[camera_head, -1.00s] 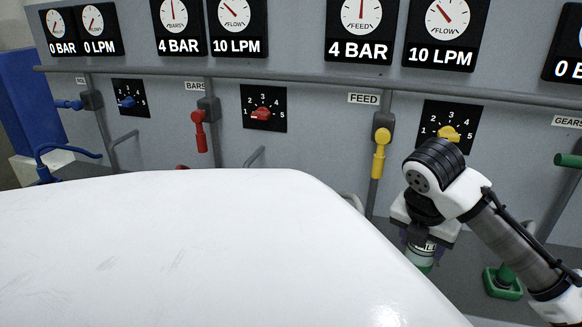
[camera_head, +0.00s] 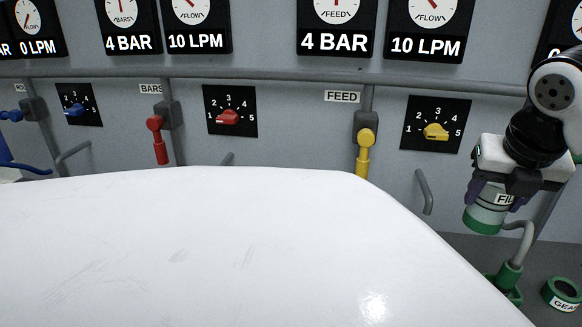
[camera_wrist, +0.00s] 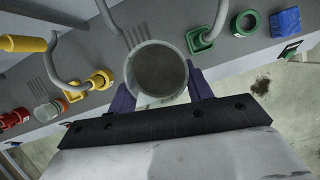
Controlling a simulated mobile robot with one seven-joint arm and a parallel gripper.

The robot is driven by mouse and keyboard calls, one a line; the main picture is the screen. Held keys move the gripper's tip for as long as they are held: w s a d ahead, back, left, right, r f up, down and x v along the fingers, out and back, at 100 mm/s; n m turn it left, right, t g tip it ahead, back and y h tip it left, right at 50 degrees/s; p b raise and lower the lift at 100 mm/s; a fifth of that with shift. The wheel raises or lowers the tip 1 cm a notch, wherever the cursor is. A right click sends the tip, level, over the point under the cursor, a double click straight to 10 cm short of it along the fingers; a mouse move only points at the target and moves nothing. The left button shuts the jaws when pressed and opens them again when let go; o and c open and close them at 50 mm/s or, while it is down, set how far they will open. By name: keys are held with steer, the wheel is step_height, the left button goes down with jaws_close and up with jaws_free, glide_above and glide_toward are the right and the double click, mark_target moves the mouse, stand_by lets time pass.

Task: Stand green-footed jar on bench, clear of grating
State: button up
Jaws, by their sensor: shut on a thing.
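The green-footed jar (camera_head: 487,213) is pale grey-green with a dark green base and a partly hidden label starting "FIL". My gripper (camera_head: 497,199) is shut on it, with purple fingers on either side. The wrist view looks down on the jar's round grey top (camera_wrist: 158,70), between the fingers (camera_wrist: 161,92). Dark grating slots (camera_wrist: 135,36) show beside the jar there, and more slots (camera_wrist: 53,68) lie further left.
A green pipe foot (camera_head: 507,278) and a green ring (camera_head: 562,293) stand near the jar. The bench edge drops to the floor (camera_wrist: 265,85). A yellow-handled valve (camera_head: 365,140) is on the wall panel.

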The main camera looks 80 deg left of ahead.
steer(key=shift+w+d+r, duration=0.15)
steer(key=shift+w+r, duration=0.05)
steer(key=shift+r, duration=0.25)
steer(key=shift+f, duration=0.15)
step_height(320, 180, down, 20)
steer(key=shift+r, duration=0.1)
stand_by(0.4)
steer(key=o, duration=1.1)
